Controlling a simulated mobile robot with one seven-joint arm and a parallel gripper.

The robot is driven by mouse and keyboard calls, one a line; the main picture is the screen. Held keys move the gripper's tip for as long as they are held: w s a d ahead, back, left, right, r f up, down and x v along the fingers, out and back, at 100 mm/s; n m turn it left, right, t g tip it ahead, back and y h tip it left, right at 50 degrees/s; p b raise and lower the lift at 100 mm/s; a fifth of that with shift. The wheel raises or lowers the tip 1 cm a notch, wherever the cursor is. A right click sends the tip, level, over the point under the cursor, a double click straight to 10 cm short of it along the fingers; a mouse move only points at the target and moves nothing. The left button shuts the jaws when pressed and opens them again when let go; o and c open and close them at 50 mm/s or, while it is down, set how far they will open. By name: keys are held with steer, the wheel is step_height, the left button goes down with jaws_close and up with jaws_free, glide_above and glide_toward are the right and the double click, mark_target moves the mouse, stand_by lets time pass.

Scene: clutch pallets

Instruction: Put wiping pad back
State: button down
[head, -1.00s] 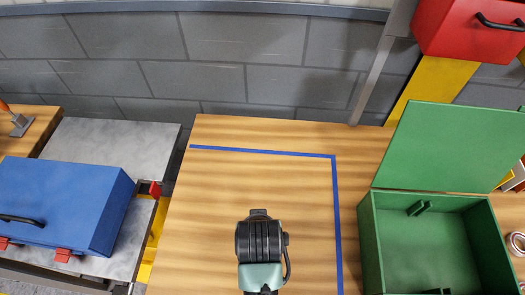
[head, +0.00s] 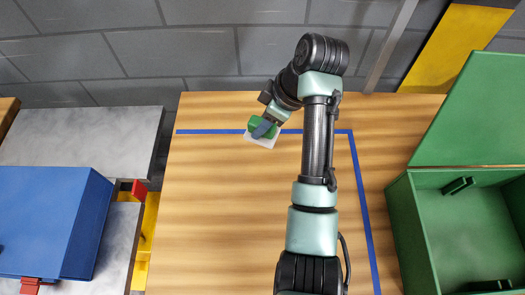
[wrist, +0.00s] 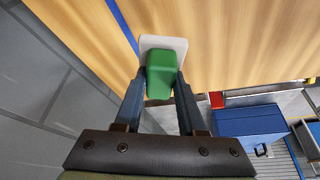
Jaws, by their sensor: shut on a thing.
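The wiping pad has a green grip block (head: 257,123) on a white square base (head: 260,141). My gripper (head: 264,130) is at the far part of the wooden table, shut on the green block. In the wrist view the gripper's two fingers (wrist: 163,84) press on both sides of the green block (wrist: 159,78), and the white base (wrist: 165,44) sticks out past it. The pad overlaps the blue tape line in the head view. Whether its base touches the table, I cannot tell.
A green box (head: 398,215) with its lid (head: 480,110) raised stands on the table at right. Blue tape (head: 200,131) marks the wooden table (head: 220,220), whose middle is bare. A blue case (head: 45,220) sits on a grey bench at left. A block wall (head: 180,50) stands behind.

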mark_target(275, 133)
step_height(275, 133, down, 9)
steer(key=shift+r, duration=0.1)
stand_by(0.3)
steer(key=shift+f, duration=0.2)
steer(key=c, duration=0.5)
jaws_free()
steer(key=v, duration=1.2)
steer(key=shift+r, duration=0.2)
